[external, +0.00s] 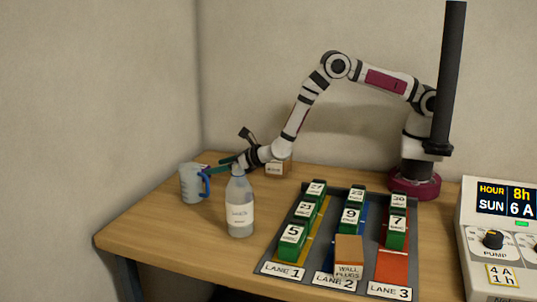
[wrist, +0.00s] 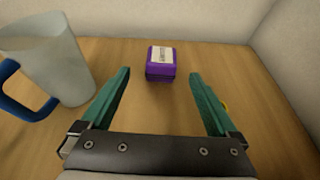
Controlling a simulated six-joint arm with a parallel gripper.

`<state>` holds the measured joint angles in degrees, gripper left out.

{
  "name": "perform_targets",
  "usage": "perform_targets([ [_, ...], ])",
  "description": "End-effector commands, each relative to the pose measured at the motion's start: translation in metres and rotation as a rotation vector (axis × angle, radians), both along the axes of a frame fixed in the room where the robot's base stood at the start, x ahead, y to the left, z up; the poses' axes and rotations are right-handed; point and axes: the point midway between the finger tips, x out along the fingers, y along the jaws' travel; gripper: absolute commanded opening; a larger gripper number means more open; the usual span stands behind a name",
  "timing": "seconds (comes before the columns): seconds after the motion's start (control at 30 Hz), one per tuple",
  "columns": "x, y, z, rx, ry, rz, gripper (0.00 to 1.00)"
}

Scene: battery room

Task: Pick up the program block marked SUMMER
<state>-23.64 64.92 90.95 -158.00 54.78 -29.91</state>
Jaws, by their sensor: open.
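A small purple block (wrist: 160,72) with a pale label on top rests on the wooden table in the wrist view. Its label is too blurred to read surely. My gripper (wrist: 160,78) is open, with its two green fingers apart and the block ahead, between the fingertip lines. Nothing is held. In the external view my gripper (external: 212,168) reaches low over the table, pointing left, beside the mug. I cannot make out the purple block in the external view.
A pale mug with a blue handle (wrist: 50,58) stands close left of my fingers. A labelled bottle (external: 240,208) stands in front of my gripper. A small labelled brown box (external: 278,168) is behind it. A lane tray (external: 283,269) with numbered green blocks lies right.

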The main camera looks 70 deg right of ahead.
Motion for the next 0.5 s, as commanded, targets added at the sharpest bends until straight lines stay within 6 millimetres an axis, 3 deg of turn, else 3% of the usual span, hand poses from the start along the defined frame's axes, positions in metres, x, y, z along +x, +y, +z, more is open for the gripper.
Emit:
perform_targets([
  [0.5,0.071,-0.008,-0.028,0.002,-0.001,-0.004,0.95],
])
